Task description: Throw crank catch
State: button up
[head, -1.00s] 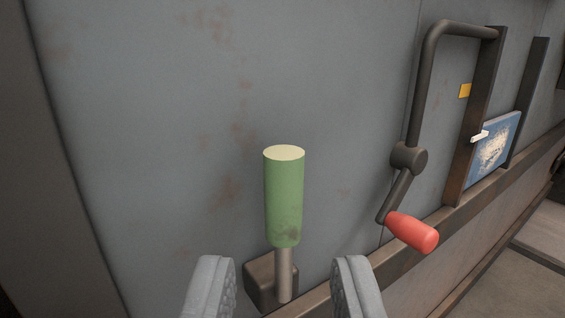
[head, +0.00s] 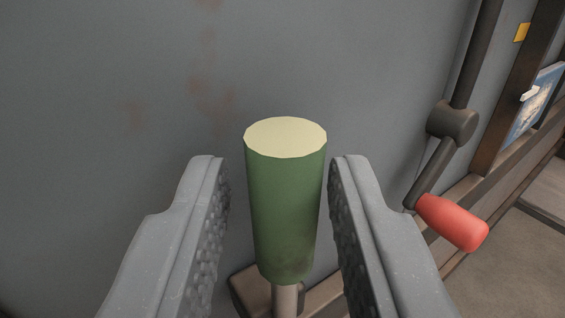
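A green cylindrical handle (head: 284,215) with a pale cream end face stands on a metal stem, fixed at a dark block (head: 250,292) by the grey wall. My gripper (head: 281,180) is open, one finger on each side of the green handle. A narrow gap shows between the handle and each finger, so neither appears to touch it. To the right, a dark crank (head: 453,122) with a red grip (head: 452,222) is mounted at the wall. The red grip points down and to the right.
A grey panel wall (head: 120,70) with rust stains fills the back. A dark rail (head: 330,290) runs along its foot. At the right, a dark frame post (head: 520,85) stands by a blue-and-white panel (head: 535,105) and a yellow tag (head: 522,32).

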jog(key=shift+w+d+r, duration=0.1)
jog(key=shift+w+r, duration=0.05)
jog(key=shift+w, duration=0.1)
